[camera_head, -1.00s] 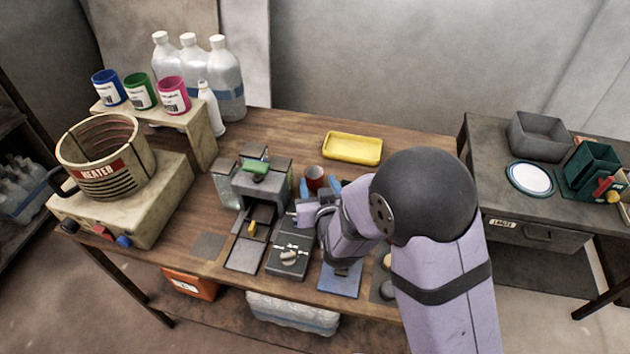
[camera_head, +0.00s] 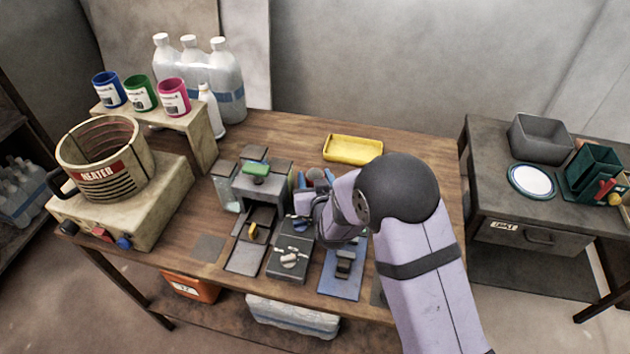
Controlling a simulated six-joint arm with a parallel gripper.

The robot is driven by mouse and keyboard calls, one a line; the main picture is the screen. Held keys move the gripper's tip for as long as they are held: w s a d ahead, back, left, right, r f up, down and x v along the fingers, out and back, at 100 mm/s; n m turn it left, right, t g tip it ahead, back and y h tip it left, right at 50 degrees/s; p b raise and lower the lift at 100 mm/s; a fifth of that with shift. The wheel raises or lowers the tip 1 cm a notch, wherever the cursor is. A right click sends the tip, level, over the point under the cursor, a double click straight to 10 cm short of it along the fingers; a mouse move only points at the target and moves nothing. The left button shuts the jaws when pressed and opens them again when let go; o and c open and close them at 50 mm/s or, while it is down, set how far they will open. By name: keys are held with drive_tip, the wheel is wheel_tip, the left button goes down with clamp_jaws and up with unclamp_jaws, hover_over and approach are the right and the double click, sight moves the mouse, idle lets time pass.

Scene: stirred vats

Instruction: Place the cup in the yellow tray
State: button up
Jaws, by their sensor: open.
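The red cup (camera_head: 315,174) stands on the wooden table, right of the grey press-like machine. Only its upper part shows; the rest is hidden behind my gripper. My gripper (camera_head: 317,181) is open, with one blue finger at each side of the cup in this view. I cannot tell whether the fingers touch it. The yellow tray (camera_head: 353,150) lies flat and empty at the back of the table, behind and right of the cup.
The grey machine (camera_head: 262,185) stands close left of my gripper. A dark box with a knob (camera_head: 290,258) and a blue plate (camera_head: 340,280) lie in front. A heater pot (camera_head: 102,158) and a shelf with coloured cups (camera_head: 150,112) are at the left. Table around the tray is clear.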

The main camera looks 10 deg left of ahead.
drive_tip(key=shift+w+f, duration=0.1)
drive_tip(key=c, duration=0.9)
drive_tip(key=shift+o, duration=0.2)
wheel_tip(320, 180, up, 18)
idle(0.4)
